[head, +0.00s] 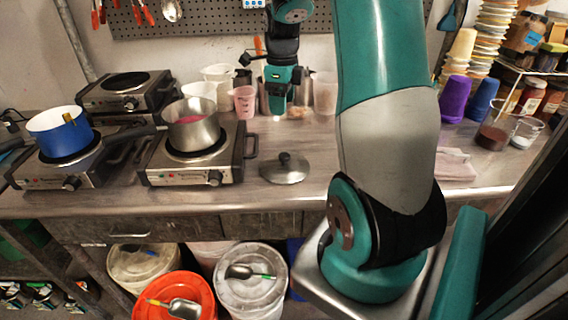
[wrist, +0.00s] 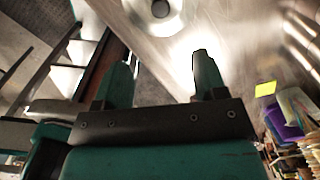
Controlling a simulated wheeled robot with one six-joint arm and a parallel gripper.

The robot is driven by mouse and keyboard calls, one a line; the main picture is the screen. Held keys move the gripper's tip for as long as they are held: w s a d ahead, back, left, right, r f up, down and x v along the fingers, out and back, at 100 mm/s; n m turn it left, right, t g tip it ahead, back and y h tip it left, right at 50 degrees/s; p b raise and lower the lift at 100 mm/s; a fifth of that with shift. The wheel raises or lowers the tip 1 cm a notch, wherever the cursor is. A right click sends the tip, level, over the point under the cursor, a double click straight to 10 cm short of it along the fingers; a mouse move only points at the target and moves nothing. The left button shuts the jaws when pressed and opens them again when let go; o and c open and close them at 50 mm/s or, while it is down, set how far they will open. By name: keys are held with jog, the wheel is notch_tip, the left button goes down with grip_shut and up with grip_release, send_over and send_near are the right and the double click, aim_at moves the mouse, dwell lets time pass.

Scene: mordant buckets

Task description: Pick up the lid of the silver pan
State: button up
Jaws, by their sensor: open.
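The silver pan (head: 193,130) sits without a lid on the right front hot plate (head: 195,165). A round metal lid (head: 285,175) with a dark knob (head: 284,158) lies flat on the counter to the right of that hot plate. The lid (wrist: 177,24) also shows at the top edge of the wrist view, partly cut off, with its knob (wrist: 160,9). My gripper (head: 279,112) points down above the back of the counter, apart from the lid. In the wrist view, its two fingers (wrist: 160,70) are spread, with nothing between them.
A blue pot (head: 58,135) stands on the left hot plate. White and pink pitchers (head: 244,102) stand behind the lid. Purple and blue cups (head: 455,100) and jars stand at right. Buckets (head: 249,280) stand below. Counter around the lid is bare.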

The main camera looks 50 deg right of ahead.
jog(key=p, duration=0.2)
send_near(284, 155)
jog(key=f, duration=0.5)
jog(key=shift+w+d+f, duration=0.15)
jog(key=shift+d+f, duration=0.05)
jog(key=shift+f, duration=0.05)
jog(key=shift+a+f+p, duration=0.1)
jog(key=shift+f+p, duration=0.55)
jog(key=shift+f, duration=1.9)
jog(key=c, duration=1.1)
